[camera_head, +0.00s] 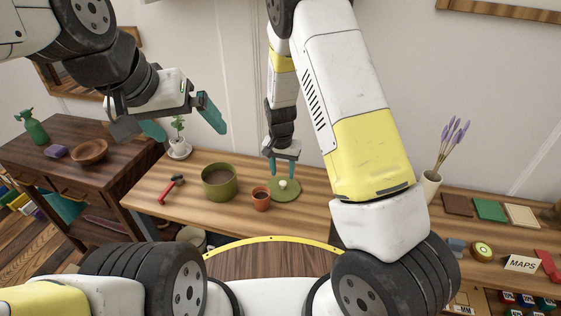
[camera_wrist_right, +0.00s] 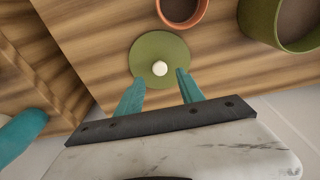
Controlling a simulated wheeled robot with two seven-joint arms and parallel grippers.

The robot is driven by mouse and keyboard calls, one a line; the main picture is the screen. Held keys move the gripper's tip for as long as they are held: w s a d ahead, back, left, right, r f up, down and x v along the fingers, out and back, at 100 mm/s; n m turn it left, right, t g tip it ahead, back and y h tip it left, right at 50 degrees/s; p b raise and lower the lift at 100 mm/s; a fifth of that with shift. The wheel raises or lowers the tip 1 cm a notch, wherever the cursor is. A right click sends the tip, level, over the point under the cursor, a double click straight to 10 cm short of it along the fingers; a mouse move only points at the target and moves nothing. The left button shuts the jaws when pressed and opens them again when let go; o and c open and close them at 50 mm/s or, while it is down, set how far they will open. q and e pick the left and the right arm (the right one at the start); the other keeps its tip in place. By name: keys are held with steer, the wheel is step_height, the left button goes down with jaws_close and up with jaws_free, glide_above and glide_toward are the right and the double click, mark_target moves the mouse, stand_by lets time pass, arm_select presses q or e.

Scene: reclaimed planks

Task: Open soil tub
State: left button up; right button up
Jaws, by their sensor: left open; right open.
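The green soil tub (camera_head: 219,186) stands uncovered on the wooden bench, with dark soil showing inside. It is also at the upper right of the right wrist view (camera_wrist_right: 262,25). Its round green lid (camera_head: 291,195) lies flat on the bench to the right, apart from the tub, white knob (camera_head: 283,184) upward. The lid also shows in the right wrist view (camera_wrist_right: 160,42). My right gripper (camera_head: 282,173) is open and empty close to the lid, its fingertips either side of the knob in the wrist view. My left gripper (camera_head: 182,122) is open and empty, raised at upper left.
A small terracotta pot (camera_head: 261,200) stands between tub and lid. A red-handled tool (camera_head: 170,190) and a potted plant (camera_head: 179,147) are to the left. A lavender vase (camera_head: 430,185) stands at right. A darker side table (camera_head: 85,150) holds a bowl and a spray bottle.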

steer(key=s+d+r+n+t+y, duration=0.15)
steer(key=s+r, duration=0.25)
steer(key=r, duration=0.5)
steer(key=s+d+r, duration=0.2)
steer(key=s+r, duration=0.2)
steer(key=r, duration=0.5)
steer(key=s+d+r+t+y, duration=0.1)
steer(key=s+d+r, duration=0.15)
steer(key=r, duration=0.65)
steer(key=s+d+r+n+t, duration=0.1)
steer(key=s+d+r, duration=0.1)
steer(key=s, duration=0.5)
steer(key=s+d+r+n+t, duration=0.1)
steer(key=s+r, duration=0.3)
steer(key=s, duration=0.3)
steer(key=shift+s+d+r+n, duration=0.15)
steer(key=shift+d+n, duration=0.2)
steer(key=shift+d, duration=0.05)
